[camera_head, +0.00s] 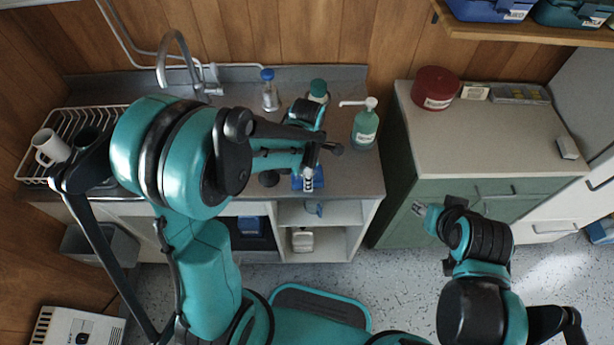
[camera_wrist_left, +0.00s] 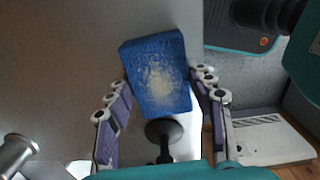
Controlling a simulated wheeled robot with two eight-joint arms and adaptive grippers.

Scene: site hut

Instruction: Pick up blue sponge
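The blue sponge (camera_head: 299,184) lies near the front edge of the sink counter, partly hidden under my left gripper (camera_head: 309,172) in the head view. In the left wrist view, the sponge (camera_wrist_left: 157,72) is a blue block with a pale worn patch, lying slightly tilted between the fingertips of my left gripper (camera_wrist_left: 158,78). The left gripper's fingers stand apart on either side of it, with narrow gaps showing. My right gripper (camera_head: 430,215) is in front of the green cabinet, away from the sponge; its finger opening is unclear.
A dark round-headed object (camera_head: 269,179) stands beside the sponge. A green pump bottle (camera_head: 365,126), a green-capped bottle (camera_head: 318,90) and a blue-topped bottle (camera_head: 270,92) stand behind. A dish rack (camera_head: 35,165) with a white mug is at left.

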